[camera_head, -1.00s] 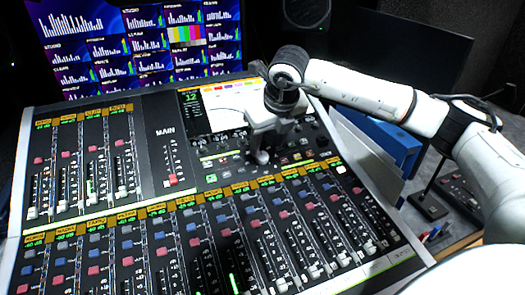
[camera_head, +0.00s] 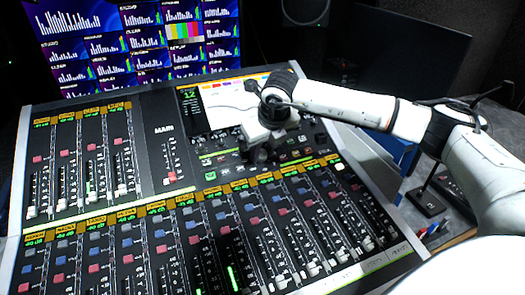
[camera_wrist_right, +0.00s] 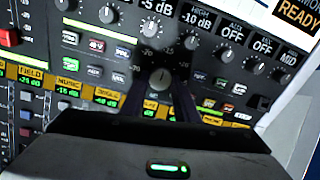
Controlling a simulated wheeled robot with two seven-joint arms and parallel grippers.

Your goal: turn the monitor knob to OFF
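In the right wrist view a round grey knob (camera_wrist_right: 160,78) with printed scale numbers around it sits on the mixing console (camera_wrist_right: 45,85), between the two dark fingers of my right gripper (camera_wrist_right: 160,103). The fingers stand apart with the knob near their tips; I see no clear contact. No monitor label is readable, and the knob's pointer position is unclear. In the head view my right gripper (camera_head: 262,150) reaches down over the console's upper right section and hides the knob there. My left gripper is out of view.
Smaller knobs (camera_wrist_right: 229,56) under small displays reading dB values and OFF sit close above the gripper. Fader strips (camera_head: 290,235) fill the console's front. A screen with level graphs (camera_head: 130,45) stands behind. A blue object (camera_head: 400,150) and a dark device (camera_head: 428,203) lie to the right.

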